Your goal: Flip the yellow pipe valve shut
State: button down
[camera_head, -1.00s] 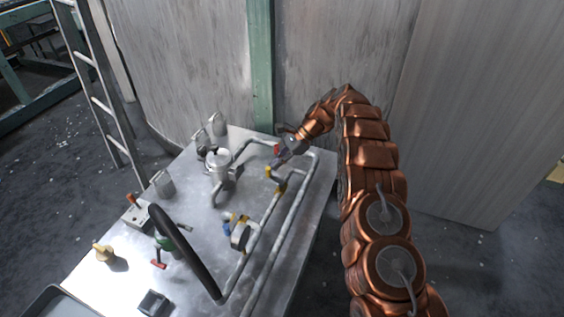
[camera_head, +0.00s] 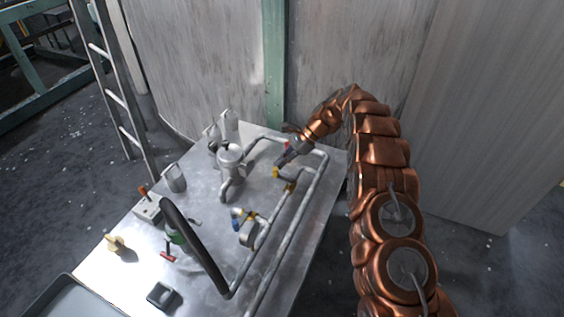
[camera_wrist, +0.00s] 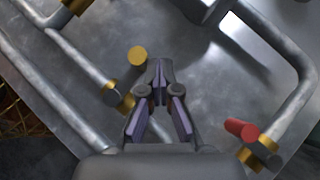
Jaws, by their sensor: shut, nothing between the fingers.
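The yellow pipe valve has a yellow handle (camera_head: 276,172) beside a brass-coloured fitting (camera_head: 290,187) on the pipework. In the wrist view its round yellow handle end (camera_wrist: 137,56) lies just left of my fingertips, and its fitting (camera_wrist: 122,97) sits on the pipe, partly behind the left finger. My gripper (camera_head: 281,162) is just above the handle in the head view. In the wrist view my gripper (camera_wrist: 160,64) is shut, with its tips together and nothing between them. I cannot tell whether it touches the handle.
A red-handled valve (camera_wrist: 241,129) is right of my gripper. A wall stands behind.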

dwell(0.3)
jog(key=v, duration=1.2)
dwell(0.6)
